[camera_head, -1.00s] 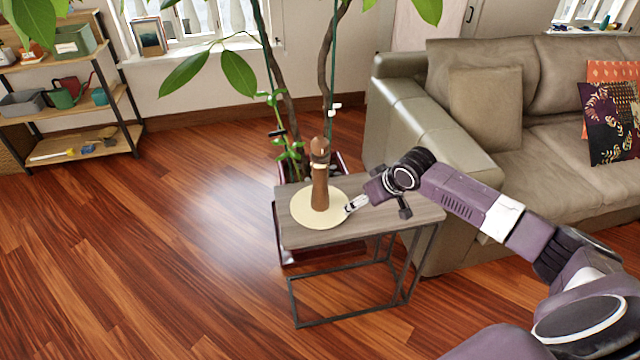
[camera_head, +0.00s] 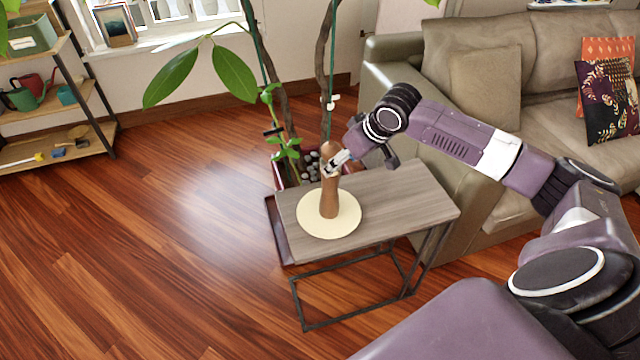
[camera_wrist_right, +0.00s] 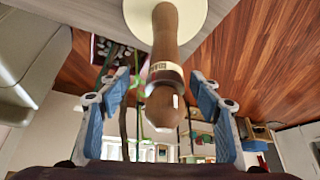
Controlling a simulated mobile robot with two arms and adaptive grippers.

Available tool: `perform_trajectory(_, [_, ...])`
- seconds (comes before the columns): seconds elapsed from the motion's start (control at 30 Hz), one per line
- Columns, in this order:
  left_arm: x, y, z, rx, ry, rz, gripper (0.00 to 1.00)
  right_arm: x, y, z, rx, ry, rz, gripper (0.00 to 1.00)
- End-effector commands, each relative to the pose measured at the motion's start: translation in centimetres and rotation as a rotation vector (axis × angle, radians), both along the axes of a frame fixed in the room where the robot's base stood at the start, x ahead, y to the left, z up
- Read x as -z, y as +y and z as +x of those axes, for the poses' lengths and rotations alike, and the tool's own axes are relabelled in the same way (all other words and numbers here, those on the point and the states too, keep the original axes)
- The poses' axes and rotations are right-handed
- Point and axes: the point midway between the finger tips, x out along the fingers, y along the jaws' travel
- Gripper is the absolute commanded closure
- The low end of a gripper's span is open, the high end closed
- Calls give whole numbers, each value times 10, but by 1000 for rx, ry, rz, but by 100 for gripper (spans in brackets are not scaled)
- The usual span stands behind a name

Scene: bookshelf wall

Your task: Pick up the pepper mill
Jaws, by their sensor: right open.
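The wooden pepper mill (camera_head: 329,198) stands upright on a round cream mat (camera_head: 345,222) on the small grey-topped side table (camera_head: 410,200). My right gripper (camera_head: 336,164) is at the upper part of the mill in the head view and covers part of its neck. In the right wrist view the mill (camera_wrist_right: 170,45) appears upside down, with a pale band below its rounded head. The open right gripper (camera_wrist_right: 160,105) has its blue-padded fingers on either side of the mill's upper part, with a gap on both sides. My left gripper is not in view.
A potted plant (camera_head: 285,150) with tall stems stands directly behind the table, its leaves hanging nearby. A beige sofa (camera_head: 490,90) is on the right. A shelf (camera_head: 60,140) stands at the far left. The wooden floor (camera_head: 150,250) left of the table is clear.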

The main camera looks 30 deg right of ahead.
Motion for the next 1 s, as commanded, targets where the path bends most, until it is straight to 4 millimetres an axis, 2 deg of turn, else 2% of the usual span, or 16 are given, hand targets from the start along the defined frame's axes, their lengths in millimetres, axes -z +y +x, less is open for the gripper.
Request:
perform_trajectory(0.17, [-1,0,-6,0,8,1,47,9,1,4,0,2,1,42])
perform_trajectory(0.43, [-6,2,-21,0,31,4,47,36,9,18,0,2,2,42])
perform_trajectory(0.7, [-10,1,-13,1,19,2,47,67,14,32,0,0,0,42])
perform_trajectory(1.0, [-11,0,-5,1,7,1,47,70,14,34,0,0,-1,43])
